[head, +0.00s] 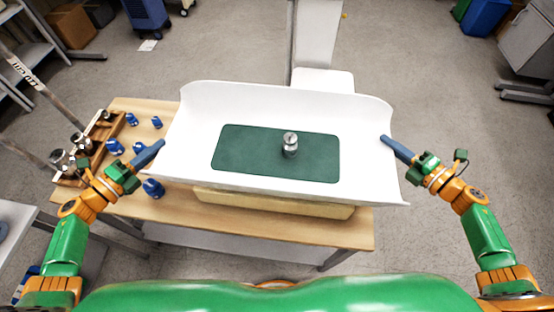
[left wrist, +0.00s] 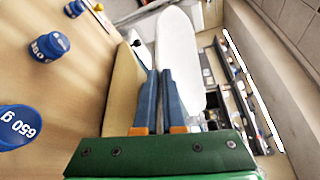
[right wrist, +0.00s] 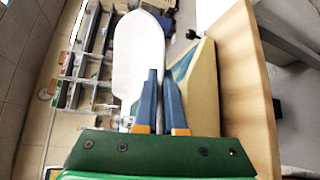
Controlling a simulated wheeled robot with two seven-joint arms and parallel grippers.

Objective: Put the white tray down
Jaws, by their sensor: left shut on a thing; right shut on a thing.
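The white tray (head: 262,105) has raised, curved ends and is held roughly level over the table in the head view. A green mat (head: 240,150) lies in it, with an upright metal cylinder (head: 290,145) on the mat, right of its middle. My left gripper (head: 160,146) is shut on the tray's left end; that end also shows in the left wrist view (left wrist: 178,50). My right gripper (head: 386,140) is shut on the right end, seen in the right wrist view (right wrist: 138,60). A tan block (head: 275,204) is partly hidden beneath the tray. I cannot tell whether they touch.
The wooden table (head: 355,232) has bare room in front of the tray. Several blue weights (head: 153,188) stand at its left, beside a wooden rack (head: 100,140) with metal parts. A white pedestal (head: 322,78) stands behind the tray.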

